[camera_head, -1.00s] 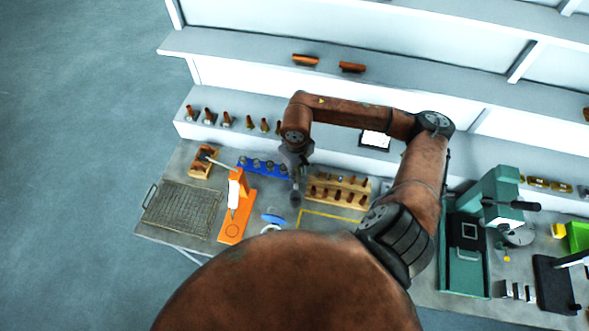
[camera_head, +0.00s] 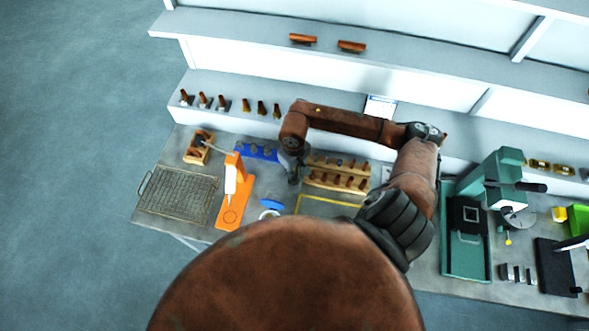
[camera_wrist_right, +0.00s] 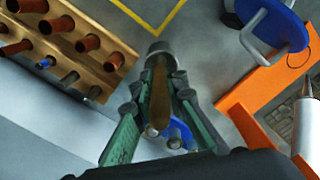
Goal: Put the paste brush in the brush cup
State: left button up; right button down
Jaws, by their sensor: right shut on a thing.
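My right gripper (camera_head: 293,172) hangs above the bench beside the wooden rack. In the right wrist view its green fingers (camera_wrist_right: 157,105) are shut on a brown, handle-like piece with a dark grey far end (camera_wrist_right: 160,50). This looks like the paste brush (camera_wrist_right: 160,92); its bristles cannot be made out. Bare grey bench shows beyond its end. I cannot tell for certain which thing is the brush cup. A round blue item (camera_head: 271,205) with a pale loop stands near the bench front, and it also shows in the wrist view (camera_wrist_right: 278,20). My left gripper is not in view.
A wooden rack (camera_head: 338,172) with several brown pegs is right of the gripper. A blue rack (camera_head: 257,151) and an orange stand (camera_head: 233,203) are left. A mesh mat (camera_head: 180,195) lies far left. A green press (camera_head: 495,185) stands right. A yellow-outlined bench area is clear.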

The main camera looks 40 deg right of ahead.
jog(key=shift+f, duration=0.8)
jog(key=c, duration=1.8)
grip_release()
jog(key=shift+c, duration=0.2)
jog(key=shift+f+b, duration=0.1)
jog(key=shift+b, duration=0.7)
